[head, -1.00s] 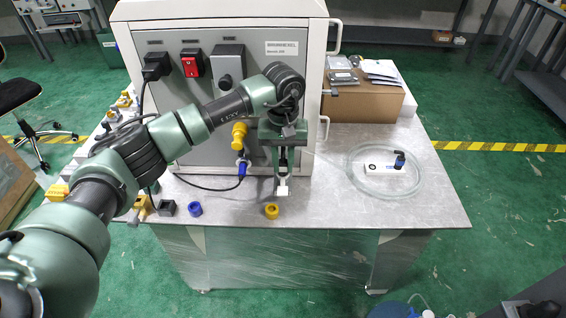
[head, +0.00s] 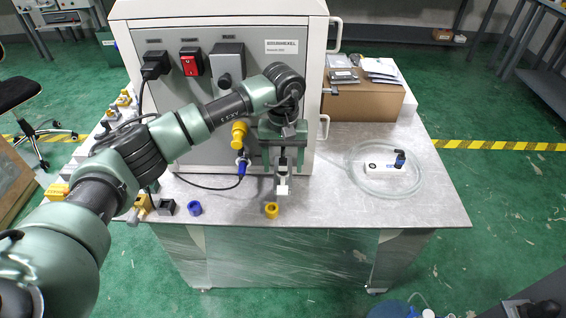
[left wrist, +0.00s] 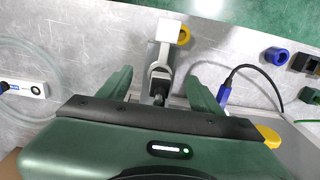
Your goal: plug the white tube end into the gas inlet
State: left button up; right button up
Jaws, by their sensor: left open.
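My left gripper (head: 283,165) points down in front of the grey machine (head: 215,100), with its two fingers spread apart. Between the fingers, and not gripped, is a slim grey fitting with a white square end (head: 282,189). In the left wrist view the white end (left wrist: 171,29) and grey body (left wrist: 160,60) lie between the open fingers (left wrist: 160,85), with a gap on each side. A clear tube coil (head: 356,180) lies on the table at the right. I cannot make out the gas inlet or whether the fitting joins it. My right gripper is not visible.
A yellow ring (head: 272,211) and a blue ring (head: 195,208) lie near the table's front edge. A blue plug (head: 242,168) on a black cable is left of my gripper. A cardboard box (head: 362,102) stands behind.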

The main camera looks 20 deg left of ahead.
pick_arm(q)
jog(key=shift+r, duration=0.2)
jog(key=shift+r+p, duration=1.35)
jog(key=shift+r, duration=1.5)
